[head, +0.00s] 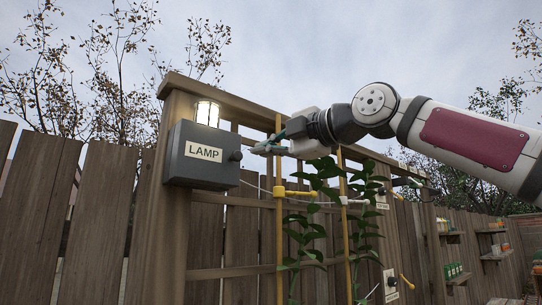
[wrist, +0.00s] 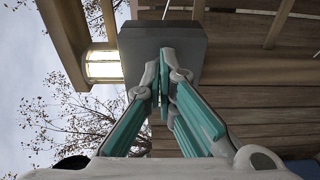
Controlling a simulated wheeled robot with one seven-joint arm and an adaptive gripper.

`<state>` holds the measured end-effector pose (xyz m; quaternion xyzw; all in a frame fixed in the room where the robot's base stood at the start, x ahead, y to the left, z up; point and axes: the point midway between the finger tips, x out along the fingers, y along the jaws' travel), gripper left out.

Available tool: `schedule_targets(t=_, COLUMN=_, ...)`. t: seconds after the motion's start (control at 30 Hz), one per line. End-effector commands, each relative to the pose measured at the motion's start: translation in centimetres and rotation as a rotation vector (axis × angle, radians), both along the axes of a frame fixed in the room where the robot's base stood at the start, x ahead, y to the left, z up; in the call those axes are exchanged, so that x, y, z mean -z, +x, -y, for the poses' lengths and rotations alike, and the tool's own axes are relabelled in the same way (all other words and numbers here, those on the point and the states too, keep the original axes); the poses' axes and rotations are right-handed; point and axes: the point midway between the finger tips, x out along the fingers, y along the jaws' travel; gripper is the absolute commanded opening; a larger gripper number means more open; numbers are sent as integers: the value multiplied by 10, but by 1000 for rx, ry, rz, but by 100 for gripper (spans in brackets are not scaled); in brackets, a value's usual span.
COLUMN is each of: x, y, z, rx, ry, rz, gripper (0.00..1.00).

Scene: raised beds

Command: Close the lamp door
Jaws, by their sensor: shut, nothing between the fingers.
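The grey lamp box (head: 190,168) hangs on a wooden post and has a white LAMP label on its front. I see no gap at its door in the head view. A dark round knob (head: 236,155) sits at the right of the box. My gripper (head: 258,149) is shut and empty, with its fingertips just right of the knob. I cannot tell if they touch it.
A wooden trellis and fence (head: 105,215) are behind. Yellow poles (head: 279,215) with climbing plants (head: 315,240) rise below my gripper. Open sky is above my arm.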

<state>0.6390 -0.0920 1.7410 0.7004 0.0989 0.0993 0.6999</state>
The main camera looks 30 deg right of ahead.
Motion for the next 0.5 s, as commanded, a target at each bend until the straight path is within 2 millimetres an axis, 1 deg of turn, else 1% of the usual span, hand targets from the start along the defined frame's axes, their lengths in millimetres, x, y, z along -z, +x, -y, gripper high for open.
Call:
schedule_targets(t=0.03, x=2, y=0, z=2, rx=1, ry=0, rz=0, gripper=0)
schedule_targets(t=0.17, x=1, y=-2, z=22, rx=-2, ry=3, rz=1, gripper=0)
schedule_targets(t=0.5, x=1, y=-7, z=76, rx=-2, ry=2, rz=0, gripper=0)
